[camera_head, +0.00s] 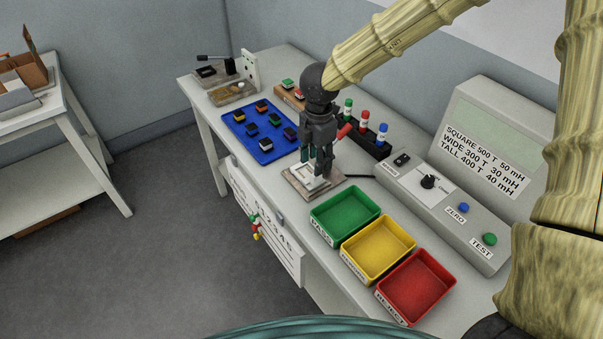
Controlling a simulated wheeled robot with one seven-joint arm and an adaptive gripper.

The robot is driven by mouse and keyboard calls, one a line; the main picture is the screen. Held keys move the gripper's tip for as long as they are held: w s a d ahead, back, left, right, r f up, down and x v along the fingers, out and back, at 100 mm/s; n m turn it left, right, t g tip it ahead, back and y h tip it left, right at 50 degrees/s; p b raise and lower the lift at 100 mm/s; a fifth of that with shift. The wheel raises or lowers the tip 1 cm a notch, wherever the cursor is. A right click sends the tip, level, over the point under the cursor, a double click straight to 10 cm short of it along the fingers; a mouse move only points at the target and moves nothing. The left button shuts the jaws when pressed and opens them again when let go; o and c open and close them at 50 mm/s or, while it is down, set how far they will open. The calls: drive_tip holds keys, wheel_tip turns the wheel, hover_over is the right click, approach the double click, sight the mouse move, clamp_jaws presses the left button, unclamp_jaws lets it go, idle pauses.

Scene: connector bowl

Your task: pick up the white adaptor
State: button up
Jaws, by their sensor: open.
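My gripper (318,168) points down over a small brown base (329,188) on the workbench. A white piece (306,179), which looks like the white adaptor, lies on that base. The fingers are open and right above or around the white piece. I cannot tell whether they touch it. The fingers hide part of it.
Green (344,217), yellow (379,250) and red (417,287) bins stand at front right. A blue tray (261,131) with several dark parts lies left. A black rack (376,149) with coloured-top tubes stands behind. A grey test console (447,212) fills the right.

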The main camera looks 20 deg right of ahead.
sight(308, 172)
drive_tip(key=f, duration=0.2)
drive_tip(key=w+d+f, duration=0.1)
drive_tip(key=shift+d, duration=0.1)
drive_tip(key=shift+a+f+p, duration=0.2)
drive_tip(key=shift+f+p, duration=0.05)
drive_tip(key=shift+p, duration=0.15)
drive_tip(key=shift+s+f+p, duration=0.4)
drive_tip(key=shift+f+p, duration=0.15)
drive_tip(key=shift+f, duration=0.05)
drive_tip(key=shift+w+f, duration=0.15)
drive_tip(key=shift+f, duration=0.6)
drive_tip(key=shift+w+f, duration=0.1)
drive_tip(key=shift+f, duration=0.6)
drive_tip(key=shift+s, duration=0.1)
drive_tip(key=shift+c, duration=0.5)
clamp_jaws()
